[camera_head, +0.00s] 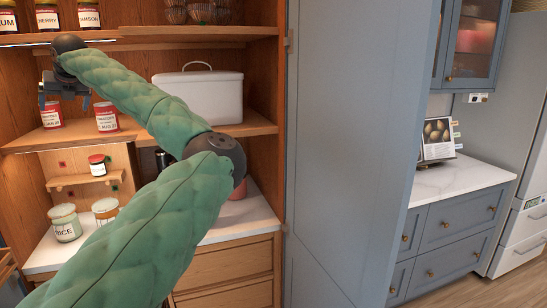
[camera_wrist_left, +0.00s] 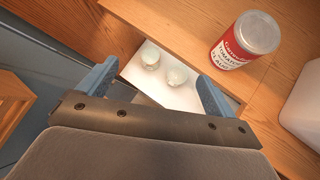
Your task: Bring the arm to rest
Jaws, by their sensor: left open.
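My left arm, in a green quilted sleeve, reaches up into the open larder in the head view. My left gripper (camera_head: 63,101) is at the upper left, in front of the middle shelf (camera_head: 80,137). In the left wrist view the blue fingers of this gripper (camera_wrist_left: 155,86) stand wide apart with nothing between them. One red-and-white can (camera_head: 51,113) is close to the gripper in the head view, and a second can (camera_head: 106,117) stands to its right. One can also shows in the left wrist view (camera_wrist_left: 232,55), right of the fingers and apart from them. My right gripper is not in view.
A white lidded bin (camera_head: 205,98) stands on the middle shelf. Below are a small jar (camera_head: 97,166) on a little rack, and a rice jar (camera_head: 65,223) on the white counter. A blue-grey door panel (camera_head: 350,130) stands right of the larder.

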